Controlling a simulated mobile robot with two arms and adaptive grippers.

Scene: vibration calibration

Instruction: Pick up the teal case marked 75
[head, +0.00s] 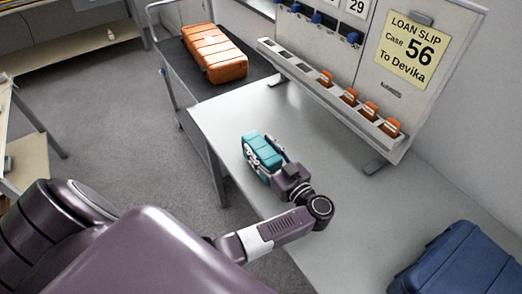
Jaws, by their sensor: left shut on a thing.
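A teal case (262,149) is at the left part of the grey table (348,222). My left gripper (272,170) is shut on the teal case from its near right side. Part of the case is hidden behind the gripper. No number can be read on the case from here. I cannot tell whether the case touches the table or is held just above it. My right gripper is not in view.
An orange case (215,52) lies on a dark cart at the back left. A blue case (458,262) is at the table's front right. A board (432,100) with a loan slip and a rack of orange tags stands along the back. The table's middle is clear.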

